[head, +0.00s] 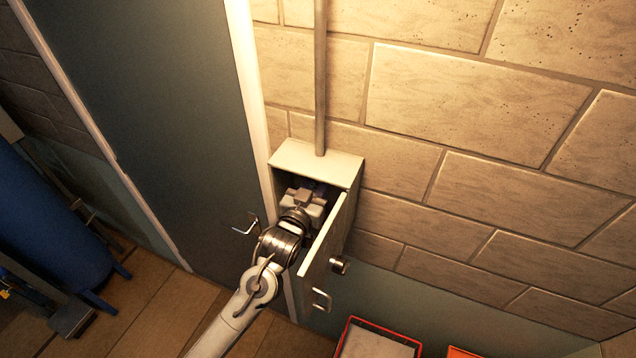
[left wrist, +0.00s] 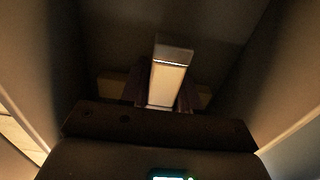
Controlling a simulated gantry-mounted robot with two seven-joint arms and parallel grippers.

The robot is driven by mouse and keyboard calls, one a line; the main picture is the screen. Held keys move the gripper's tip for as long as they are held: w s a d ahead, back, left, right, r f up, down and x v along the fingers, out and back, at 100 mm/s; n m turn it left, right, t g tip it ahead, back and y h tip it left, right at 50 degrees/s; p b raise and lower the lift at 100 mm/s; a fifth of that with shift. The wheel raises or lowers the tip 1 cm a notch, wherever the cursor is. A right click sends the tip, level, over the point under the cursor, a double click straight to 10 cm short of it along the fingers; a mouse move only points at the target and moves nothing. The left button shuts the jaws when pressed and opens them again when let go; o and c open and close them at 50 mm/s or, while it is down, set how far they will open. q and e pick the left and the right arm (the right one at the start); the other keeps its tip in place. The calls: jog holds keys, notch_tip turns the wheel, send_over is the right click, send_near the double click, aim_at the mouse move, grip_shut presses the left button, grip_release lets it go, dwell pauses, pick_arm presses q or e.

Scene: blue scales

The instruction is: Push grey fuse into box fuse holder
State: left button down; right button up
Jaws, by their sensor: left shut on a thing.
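The wall box (head: 318,161) hangs on the brick wall with its door (head: 322,245) swung open toward me. My left gripper (head: 311,200) reaches into the opening. In the left wrist view my left gripper (left wrist: 160,98) is shut on the grey fuse (left wrist: 168,82), a pale upright block with a darker grey cap at its far end. The fuse is inside the box, between the dark side walls. The fuse holder cannot be made out in the dark interior, so I cannot tell whether the fuse touches it. My right gripper is in neither view.
The open box door stands close along the right of my left arm. A pipe (head: 320,80) runs up from the box top. A dark door (head: 160,110) with a white frame is to the left. Red (head: 378,340) and orange (head: 461,352) crates are below right.

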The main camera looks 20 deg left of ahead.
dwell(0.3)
pick_arm(q)
jog(key=shift+f, duration=0.2)
jog(key=shift+f+b, duration=0.15)
jog(key=shift+b, duration=0.15)
jog(key=shift+f+b, duration=2.25)
jog(key=shift+f, duration=0.35)
jog(key=shift+r+p, duration=0.1)
jog(key=shift+p, duration=0.35)
dwell(0.6)
jog(key=shift+f, duration=0.2)
dwell(0.3)
